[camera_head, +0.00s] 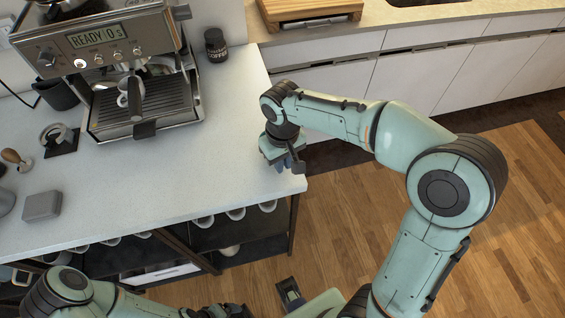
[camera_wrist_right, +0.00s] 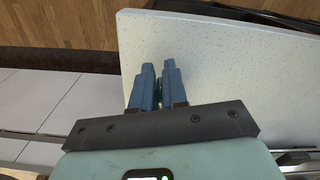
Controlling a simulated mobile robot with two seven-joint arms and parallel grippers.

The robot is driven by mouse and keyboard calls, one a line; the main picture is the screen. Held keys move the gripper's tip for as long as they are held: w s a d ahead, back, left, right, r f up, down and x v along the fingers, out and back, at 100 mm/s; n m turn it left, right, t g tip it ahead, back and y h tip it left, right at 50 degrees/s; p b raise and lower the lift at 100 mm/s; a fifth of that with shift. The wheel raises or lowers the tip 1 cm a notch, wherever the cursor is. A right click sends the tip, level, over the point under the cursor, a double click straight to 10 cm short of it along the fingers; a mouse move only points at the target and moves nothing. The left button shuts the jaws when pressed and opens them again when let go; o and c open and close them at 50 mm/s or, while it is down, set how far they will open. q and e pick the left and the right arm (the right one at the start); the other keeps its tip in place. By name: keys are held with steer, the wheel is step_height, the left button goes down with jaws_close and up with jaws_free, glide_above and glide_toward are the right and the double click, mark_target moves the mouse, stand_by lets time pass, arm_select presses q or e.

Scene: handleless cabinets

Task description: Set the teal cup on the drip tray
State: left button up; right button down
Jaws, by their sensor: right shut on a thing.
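My right gripper (camera_head: 283,160) is low over the right front corner of the white worktop (camera_head: 230,130).
A dark coffee jar (camera_head: 216,45) stands right of the machine. A tamper (camera_head: 15,158), a grey block (camera_head: 42,206) and a dark mat with a metal tool (camera_head: 60,140) lie at the left. Cups sit on shelves below. The middle of the worktop is clear.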

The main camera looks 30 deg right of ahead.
steer(key=shift+f, duration=0.55)
steer(key=shift+f, duration=0.2)
steer(key=c, duration=1.1)
jaws_free()
steer(key=shift+c, duration=0.2)
step_height(320, 180, up, 14)
steer(key=p, duration=0.1)
steer(key=shift+f+p, duration=0.2)
steer(key=shift+p, duration=0.2)
